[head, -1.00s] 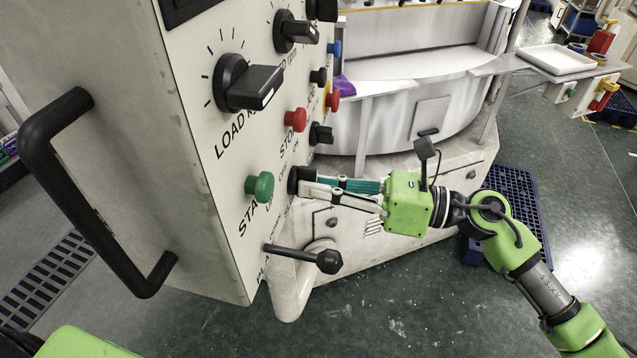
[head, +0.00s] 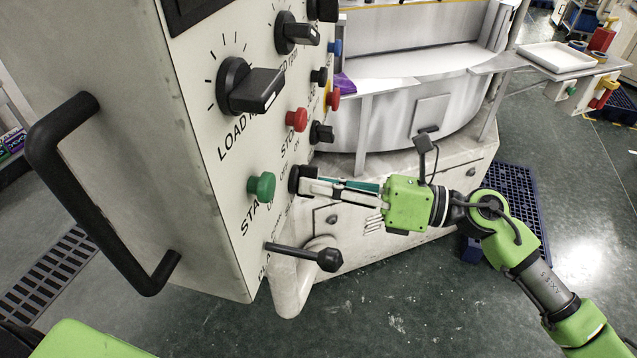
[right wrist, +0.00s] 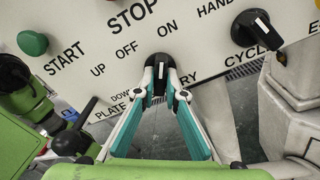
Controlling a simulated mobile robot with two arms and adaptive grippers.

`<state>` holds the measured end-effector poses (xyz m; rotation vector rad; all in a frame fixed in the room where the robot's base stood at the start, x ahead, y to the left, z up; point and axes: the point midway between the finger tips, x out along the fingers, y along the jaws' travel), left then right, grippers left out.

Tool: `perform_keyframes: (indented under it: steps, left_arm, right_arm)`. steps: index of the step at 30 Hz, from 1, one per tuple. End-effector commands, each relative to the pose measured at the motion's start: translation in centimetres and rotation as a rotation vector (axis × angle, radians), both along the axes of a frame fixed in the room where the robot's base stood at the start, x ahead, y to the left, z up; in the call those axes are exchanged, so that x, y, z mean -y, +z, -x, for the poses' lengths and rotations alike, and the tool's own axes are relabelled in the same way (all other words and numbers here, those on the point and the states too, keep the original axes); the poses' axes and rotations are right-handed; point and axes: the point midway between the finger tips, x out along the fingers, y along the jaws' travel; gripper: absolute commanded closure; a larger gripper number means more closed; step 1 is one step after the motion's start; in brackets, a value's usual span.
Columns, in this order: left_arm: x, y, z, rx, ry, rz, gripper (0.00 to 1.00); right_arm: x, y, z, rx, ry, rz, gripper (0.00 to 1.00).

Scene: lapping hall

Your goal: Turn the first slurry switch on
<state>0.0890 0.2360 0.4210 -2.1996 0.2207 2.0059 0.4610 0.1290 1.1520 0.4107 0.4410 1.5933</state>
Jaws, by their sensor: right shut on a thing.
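The slurry switch (head: 294,180) is a black rotary knob low on the cream control panel, right of the green START button (head: 261,186). In the right wrist view the switch (right wrist: 160,69) sits below the OFF and ON labels, with the SLURRY lettering partly hidden by the fingers. My right gripper (head: 311,183) is shut on the knob, its white and teal fingers one on each side of the handle. The handle looks about upright in the right wrist view; I cannot tell exactly which label it points to. My left gripper is not in view.
A black ball-ended lever (head: 328,260) sticks out just below the switch. The red STOP button (head: 297,119) and another black knob (head: 321,133) are close above. A large black handle (head: 90,200) stands out at left. Open floor lies below right.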

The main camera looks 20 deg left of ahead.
Motion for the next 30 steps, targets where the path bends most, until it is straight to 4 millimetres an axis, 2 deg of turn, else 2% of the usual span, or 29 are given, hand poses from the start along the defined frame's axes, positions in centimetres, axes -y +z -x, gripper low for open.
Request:
perform_keyframes:
  steps: [1,2,3,12,16,30]
  left_arm:
    - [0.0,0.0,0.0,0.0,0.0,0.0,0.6]
    - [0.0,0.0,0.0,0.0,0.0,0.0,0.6]
    - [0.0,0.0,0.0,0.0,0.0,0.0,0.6]
    - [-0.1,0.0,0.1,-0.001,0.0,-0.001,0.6]
    - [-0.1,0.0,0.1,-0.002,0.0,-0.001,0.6]
    - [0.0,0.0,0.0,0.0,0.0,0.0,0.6]
  right_arm:
    - [0.0,0.1,-0.1,-0.002,-0.002,-0.003,0.81]
    - [0.0,0.1,-0.1,-0.002,-0.002,-0.003,0.73]
    - [0.0,0.1,-0.1,-0.002,-0.002,-0.002,0.72]
    - [0.0,0.1,0.0,0.0,-0.001,-0.002,0.72]
    - [0.9,0.0,-0.1,0.0,-0.003,-0.001,0.72]
    - [10.0,0.0,-0.8,-0.002,-0.004,-0.001,0.72]
